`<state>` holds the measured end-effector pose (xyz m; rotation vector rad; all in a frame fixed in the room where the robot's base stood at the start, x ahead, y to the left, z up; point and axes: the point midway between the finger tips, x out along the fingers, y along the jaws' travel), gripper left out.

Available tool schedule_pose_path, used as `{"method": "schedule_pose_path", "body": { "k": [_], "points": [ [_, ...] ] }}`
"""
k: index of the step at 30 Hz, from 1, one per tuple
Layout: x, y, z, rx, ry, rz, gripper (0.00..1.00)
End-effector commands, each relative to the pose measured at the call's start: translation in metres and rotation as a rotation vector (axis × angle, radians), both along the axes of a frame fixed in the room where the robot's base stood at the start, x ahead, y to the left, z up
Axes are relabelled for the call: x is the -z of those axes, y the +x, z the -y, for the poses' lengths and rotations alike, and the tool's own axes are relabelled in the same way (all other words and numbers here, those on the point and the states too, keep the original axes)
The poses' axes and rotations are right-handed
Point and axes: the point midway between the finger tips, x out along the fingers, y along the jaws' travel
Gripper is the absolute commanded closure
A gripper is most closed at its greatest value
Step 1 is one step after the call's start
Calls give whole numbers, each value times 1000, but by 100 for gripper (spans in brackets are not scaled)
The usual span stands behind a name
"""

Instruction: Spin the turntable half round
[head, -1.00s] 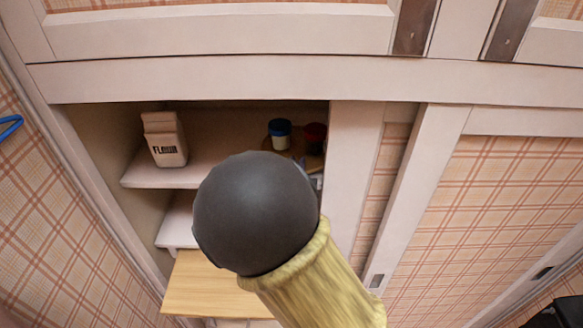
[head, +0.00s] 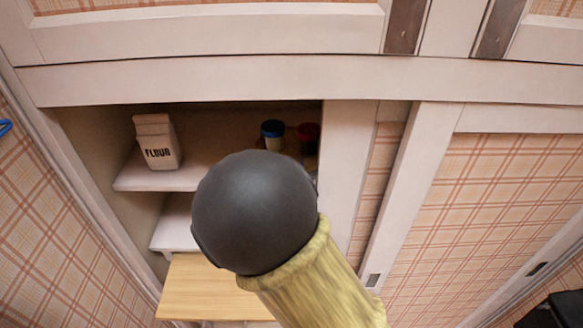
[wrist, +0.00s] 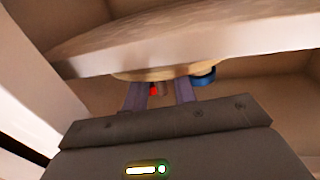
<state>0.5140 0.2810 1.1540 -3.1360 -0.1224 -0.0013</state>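The turntable is a light wooden disc on the cupboard's upper shelf; its rim (wrist: 150,74) shows in the wrist view, which looks upside down. The blue lid also shows in the wrist view (wrist: 204,78), right of the fingers. My gripper (wrist: 158,84) is open, its two fingers apart close to the turntable's rim, with a bit of red seen between them. I cannot tell whether they touch anything. In the head view my arm hides the gripper and most of the turntable.
A flour bag (head: 157,142) stands on the left of the upper shelf (head: 150,181). A lower shelf (head: 176,226) and a wooden board (head: 205,288) lie below. A sliding door panel (head: 346,170) bounds the opening on the right.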

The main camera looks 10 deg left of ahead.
Motion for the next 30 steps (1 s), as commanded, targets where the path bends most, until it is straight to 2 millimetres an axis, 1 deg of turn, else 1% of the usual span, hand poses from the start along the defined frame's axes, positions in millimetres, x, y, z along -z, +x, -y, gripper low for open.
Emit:
{"method": "schedule_pose_path", "body": {
  "k": [5, 8, 11, 23, 25, 30],
  "points": [
    [1, -8, 0, -1, 2, -1, 73],
    [2, -20, 0, -3, 2, -1, 73],
    [2, -37, 1, -5, 2, -2, 73],
    [2, -118, 8, -6, 2, -2, 73],
    [5, -124, 9, -2, 5, 2, 73],
    [5, -141, 10, -2, 6, 1, 73]
  ]
}}
